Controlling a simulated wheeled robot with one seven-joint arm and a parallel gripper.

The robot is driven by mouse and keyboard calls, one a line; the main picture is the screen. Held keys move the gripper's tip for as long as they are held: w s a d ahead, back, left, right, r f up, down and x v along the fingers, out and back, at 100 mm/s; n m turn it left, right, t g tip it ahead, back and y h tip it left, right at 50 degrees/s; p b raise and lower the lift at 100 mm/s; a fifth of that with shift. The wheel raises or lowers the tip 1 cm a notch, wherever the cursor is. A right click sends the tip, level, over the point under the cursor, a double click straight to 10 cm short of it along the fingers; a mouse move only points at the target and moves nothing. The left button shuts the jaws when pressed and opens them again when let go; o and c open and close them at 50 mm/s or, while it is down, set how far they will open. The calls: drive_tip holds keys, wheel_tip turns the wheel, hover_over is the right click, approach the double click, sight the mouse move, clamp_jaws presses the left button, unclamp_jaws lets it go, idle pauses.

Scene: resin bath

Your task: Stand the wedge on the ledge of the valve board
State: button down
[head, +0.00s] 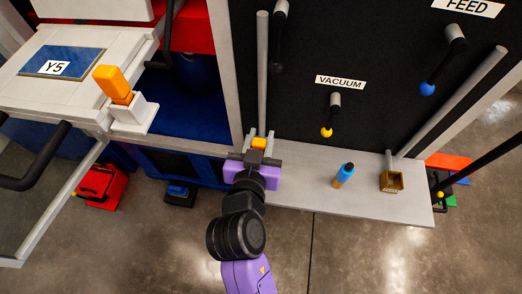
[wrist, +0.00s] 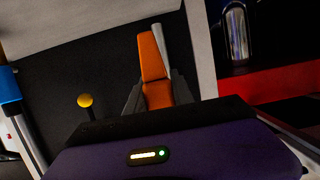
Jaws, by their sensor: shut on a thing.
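The orange wedge (head: 259,143) is between the jaws of my gripper (head: 259,152), seen from above in the head view. In the wrist view the orange wedge (wrist: 153,60) sticks out beyond the grey fingers of my gripper (wrist: 156,94), which is shut on it. The valve board (head: 375,85) is black, with VACUUM and FEED labels. Its grey ledge (head: 300,196) runs along its foot. My gripper is over the ledge's left end. Whether the wedge touches the ledge is hidden.
A blue-and-orange bottle (head: 344,175) and a small brown box (head: 391,181) stand on the ledge to the right. A yellow-knobbed lever (head: 327,131) projects from the board. Another orange block (head: 113,85) sits in a white holder at left. The ledge's middle is clear.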

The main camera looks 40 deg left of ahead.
drive_tip(key=shift+f+b, duration=0.4)
drive_tip(key=shift+f, duration=2.4)
drive_tip(key=shift+f, duration=0.2)
drive_tip(key=c, duration=1.1)
unclamp_jaws()
drive_tip(key=shift+r, duration=0.15)
drive_tip(key=shift+s+r, duration=0.1)
drive_tip(key=shift+s, duration=0.05)
drive_tip(key=v, duration=1.1)
drive_tip(key=shift+s+d+r, duration=0.15)
drive_tip(key=shift+s+d, duration=0.05)
drive_tip(key=shift+s, duration=0.1)
